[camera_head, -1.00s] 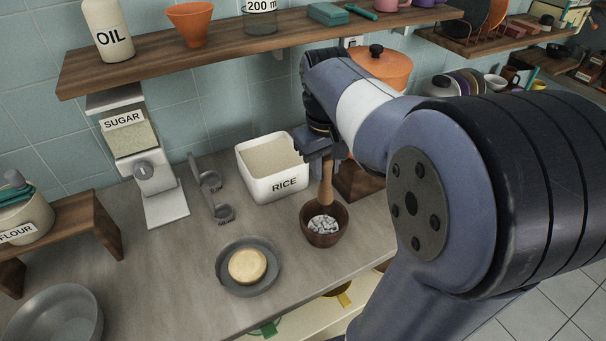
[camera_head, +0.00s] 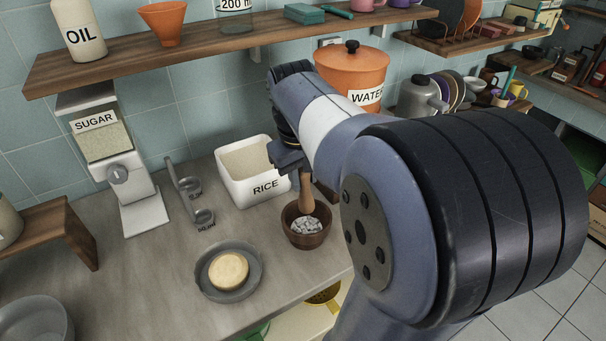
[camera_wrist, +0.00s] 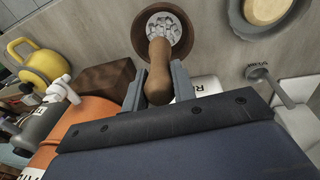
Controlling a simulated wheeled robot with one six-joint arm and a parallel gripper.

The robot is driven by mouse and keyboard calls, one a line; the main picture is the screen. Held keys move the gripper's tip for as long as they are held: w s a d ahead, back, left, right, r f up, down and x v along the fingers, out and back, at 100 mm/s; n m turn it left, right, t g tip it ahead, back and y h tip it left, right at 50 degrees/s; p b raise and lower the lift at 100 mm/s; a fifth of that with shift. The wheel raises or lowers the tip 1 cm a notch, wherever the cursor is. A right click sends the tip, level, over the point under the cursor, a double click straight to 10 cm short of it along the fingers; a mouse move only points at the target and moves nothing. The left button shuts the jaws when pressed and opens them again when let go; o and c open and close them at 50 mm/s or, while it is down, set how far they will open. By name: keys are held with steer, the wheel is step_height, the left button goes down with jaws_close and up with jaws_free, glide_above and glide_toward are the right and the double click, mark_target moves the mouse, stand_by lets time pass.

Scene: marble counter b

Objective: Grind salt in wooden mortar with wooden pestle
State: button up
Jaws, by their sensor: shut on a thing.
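The wooden mortar (camera_head: 306,239) stands upright on the counter, right of the plate and in front of the rice box. Whitish-grey salt chunks (camera_head: 305,226) lie in it; they also show in the wrist view (camera_wrist: 164,27). My gripper (camera_head: 297,165) is above the mortar, shut on the wooden pestle (camera_head: 306,193). In the wrist view my gripper's fingers (camera_wrist: 158,86) clasp the pestle (camera_wrist: 158,70) from both sides. The pestle is near upright, its lower end inside the mortar's bowl at the salt. Whether its tip presses the salt I cannot tell.
A white rice box (camera_head: 262,190) stands close behind the mortar. A grey plate with a round yellowish item (camera_head: 229,270) lies front left. A sugar dispenser (camera_head: 119,175), an orange water pot (camera_head: 352,72) and an overhead shelf (camera_head: 130,65) stand nearby. Bare counter lies left of the plate.

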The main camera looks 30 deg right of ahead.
mark_target(303, 198)
steer(key=shift+f+b, duration=1.8)
steer(key=shift+f, duration=1.25)
steer(key=shift+f+b, duration=0.3)
steer(key=shift+f, duration=0.2)
steer(key=shift+s, duration=0.15)
